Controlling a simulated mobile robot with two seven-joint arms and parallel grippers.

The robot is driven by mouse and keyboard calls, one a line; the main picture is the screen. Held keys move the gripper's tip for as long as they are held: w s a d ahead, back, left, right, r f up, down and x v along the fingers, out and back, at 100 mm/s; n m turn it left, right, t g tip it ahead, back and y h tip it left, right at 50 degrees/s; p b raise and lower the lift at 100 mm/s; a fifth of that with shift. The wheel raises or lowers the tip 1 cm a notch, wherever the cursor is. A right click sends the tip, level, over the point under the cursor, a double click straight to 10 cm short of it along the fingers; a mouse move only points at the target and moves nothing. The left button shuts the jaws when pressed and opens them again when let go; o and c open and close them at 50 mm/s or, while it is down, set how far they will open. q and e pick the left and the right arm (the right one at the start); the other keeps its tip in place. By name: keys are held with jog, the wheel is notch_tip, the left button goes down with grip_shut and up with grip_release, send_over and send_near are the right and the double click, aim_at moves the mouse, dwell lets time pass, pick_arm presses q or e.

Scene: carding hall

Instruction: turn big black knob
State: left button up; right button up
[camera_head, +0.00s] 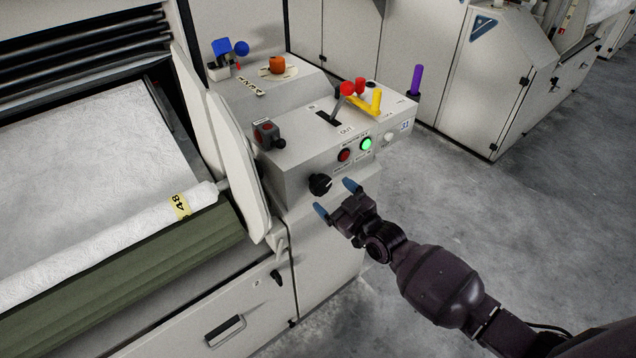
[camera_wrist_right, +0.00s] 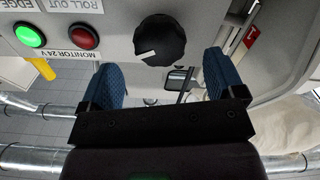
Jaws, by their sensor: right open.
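The big black knob (camera_head: 320,184) sits on the front face of the grey control box, low and left of the red and green lights. It has a white pointer mark. My right gripper (camera_head: 336,199) is open, with its blue fingertips just in front of the knob and a little below it in the head view. In the right wrist view the knob (camera_wrist_right: 160,40) lies ahead of the gap between the open fingers (camera_wrist_right: 165,75), not between them. I see no contact. My left gripper is not in view.
The control box top carries a lever with a red knob (camera_head: 347,88), a yellow handle (camera_head: 376,100) and a dark grey switch (camera_head: 266,133). A green light (camera_head: 365,144) and red light (camera_head: 344,155) sit right of the knob. A white roll (camera_head: 110,240) lies left. Floor at right is clear.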

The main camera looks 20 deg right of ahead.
aim_at(324, 188)
jog(key=shift+b+x, duration=0.45)
jog(key=shift+x, duration=2.7)
jog(key=c, duration=0.9)
jog(key=shift+m, duration=1.5)
jog(key=o, duration=0.9)
